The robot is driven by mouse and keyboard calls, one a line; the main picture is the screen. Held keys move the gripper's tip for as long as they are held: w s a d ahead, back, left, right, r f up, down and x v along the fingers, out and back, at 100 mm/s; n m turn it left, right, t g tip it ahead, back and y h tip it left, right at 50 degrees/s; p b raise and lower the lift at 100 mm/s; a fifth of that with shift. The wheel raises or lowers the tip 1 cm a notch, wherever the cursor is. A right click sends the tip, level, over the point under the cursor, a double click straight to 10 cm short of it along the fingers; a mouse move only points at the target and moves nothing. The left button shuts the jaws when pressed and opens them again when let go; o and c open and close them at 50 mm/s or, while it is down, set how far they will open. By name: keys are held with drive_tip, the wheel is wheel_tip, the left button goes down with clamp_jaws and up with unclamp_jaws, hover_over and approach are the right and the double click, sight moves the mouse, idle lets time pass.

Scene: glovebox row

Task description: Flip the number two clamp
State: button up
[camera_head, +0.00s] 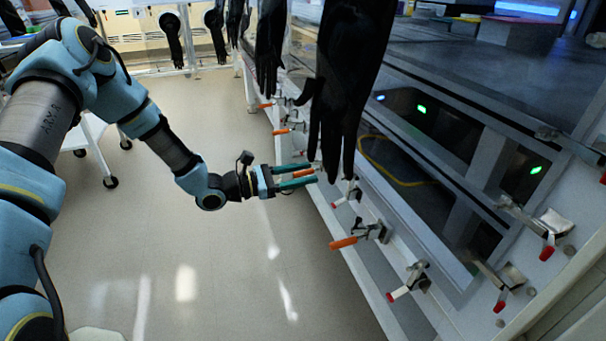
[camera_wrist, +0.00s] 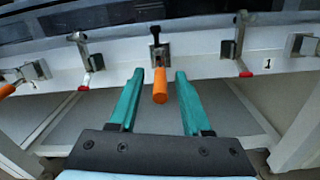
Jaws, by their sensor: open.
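My gripper (camera_head: 298,177) has teal fingers and is open beside the white bench front. In the wrist view, an orange-handled clamp (camera_wrist: 160,84) sits in the middle, its handle pointing at the camera between my open fingers (camera_wrist: 160,73), with a gap on both sides. The same orange handle (camera_head: 304,172) shows between the fingers in the head view; its bracket is mostly hidden by a black glove. A label "1" (camera_wrist: 267,64) is on the rail to the right. No number two label is legible.
Another orange-handled clamp (camera_head: 345,242) is nearer on the bench front. Red-tipped clamps (camera_wrist: 240,55) (camera_wrist: 82,60) flank the central one. Black gloves (camera_head: 345,75) hang just above my gripper.

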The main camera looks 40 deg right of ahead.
drive_tip(key=shift+c, duration=0.4)
clamp_jaws()
idle(0.9)
